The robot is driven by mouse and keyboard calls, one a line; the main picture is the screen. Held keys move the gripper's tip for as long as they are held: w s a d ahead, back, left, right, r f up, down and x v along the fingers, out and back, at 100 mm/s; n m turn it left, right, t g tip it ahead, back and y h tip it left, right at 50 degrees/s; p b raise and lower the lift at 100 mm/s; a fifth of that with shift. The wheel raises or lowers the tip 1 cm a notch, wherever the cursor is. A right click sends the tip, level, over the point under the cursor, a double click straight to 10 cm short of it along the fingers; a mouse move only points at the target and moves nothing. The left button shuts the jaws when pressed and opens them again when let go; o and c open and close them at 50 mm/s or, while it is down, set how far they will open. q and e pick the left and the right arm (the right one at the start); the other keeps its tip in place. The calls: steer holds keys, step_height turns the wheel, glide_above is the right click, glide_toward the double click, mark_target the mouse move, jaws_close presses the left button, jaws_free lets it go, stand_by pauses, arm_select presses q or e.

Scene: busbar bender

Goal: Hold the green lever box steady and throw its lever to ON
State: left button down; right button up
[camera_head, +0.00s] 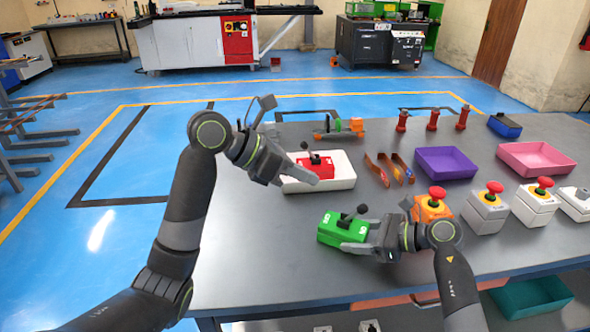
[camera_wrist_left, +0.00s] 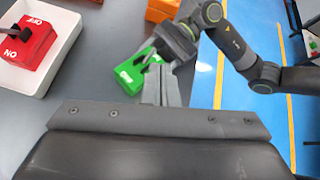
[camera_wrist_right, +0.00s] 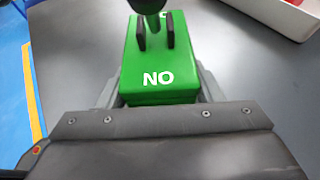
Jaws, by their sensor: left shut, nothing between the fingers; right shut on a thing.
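The green lever box (camera_head: 335,231) sits on the grey table near its front edge. My right gripper (camera_head: 366,238) is shut on it, with a finger on each side. In the right wrist view the box (camera_wrist_right: 160,75) shows a white label that reads as an upside-down ON on the end nearest the gripper. Its black lever (camera_wrist_right: 148,8) leans toward the far end, away from that label; the other label is mostly hidden. My left gripper (camera_head: 312,181) is shut and empty, above the table behind the box. In the left wrist view its fingers (camera_wrist_left: 162,88) overlap the box (camera_wrist_left: 130,74).
A white tray (camera_head: 335,183) holding a red lever box (camera_head: 316,163) lies just behind my left gripper. A purple tray (camera_head: 446,163) and copper strips (camera_head: 402,167) lie farther back.

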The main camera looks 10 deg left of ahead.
arm_select(q)
steer(key=shift+v, duration=1.2)
arm_select(e)
steer(key=o, duration=1.3)
steer(key=shift+c, duration=0.2)
